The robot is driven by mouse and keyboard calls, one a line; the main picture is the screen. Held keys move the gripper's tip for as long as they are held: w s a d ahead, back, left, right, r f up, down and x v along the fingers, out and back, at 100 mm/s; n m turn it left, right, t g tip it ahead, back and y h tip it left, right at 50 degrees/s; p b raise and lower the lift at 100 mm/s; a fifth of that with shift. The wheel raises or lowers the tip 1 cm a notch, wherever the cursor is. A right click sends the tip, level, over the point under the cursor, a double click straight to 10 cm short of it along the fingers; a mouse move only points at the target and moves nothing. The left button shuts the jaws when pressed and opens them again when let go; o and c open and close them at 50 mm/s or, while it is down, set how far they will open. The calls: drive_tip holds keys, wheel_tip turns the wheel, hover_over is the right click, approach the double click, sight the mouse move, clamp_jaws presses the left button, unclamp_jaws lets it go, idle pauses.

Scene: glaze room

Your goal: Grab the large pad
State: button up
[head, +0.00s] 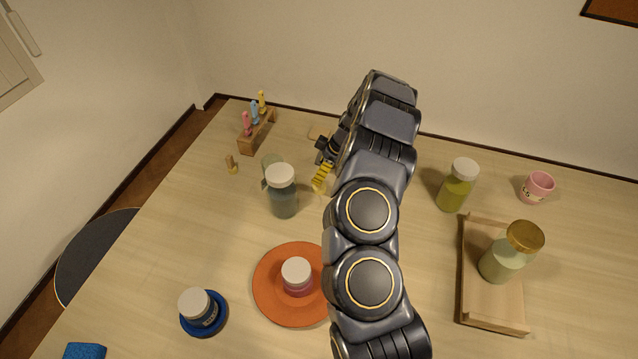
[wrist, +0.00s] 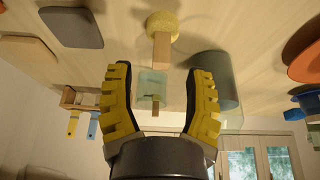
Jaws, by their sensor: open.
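A round yellow sponge pad (wrist: 165,22) with a wooden handle (wrist: 161,50) stands on the table just beyond my fingertips in the wrist view. It appears to be the large pad; my arm hides it in the head view. My gripper (wrist: 158,68) is open and empty, its yellow fingers on either side of the handle's line, apart from it. It also shows in the head view (head: 322,178). A smaller wooden-handled piece (head: 232,165) stands to the left in the head view; its handle shows behind a clear glass (wrist: 146,82) in the wrist view.
A capped grey-blue bottle (head: 283,195) stands close to my gripper, with the glass (head: 268,162) behind it. A tool rack (head: 257,135) stands at the back left. Flat grey (wrist: 72,27) and orange (wrist: 22,50) pieces lie left in the wrist view. An orange plate (head: 275,308) is in front.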

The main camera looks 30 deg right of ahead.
drive_tip(key=x, duration=0.4)
drive_tip(key=shift+s+f, duration=0.1)
drive_tip(key=shift+f, duration=0.1)
clamp_jaws()
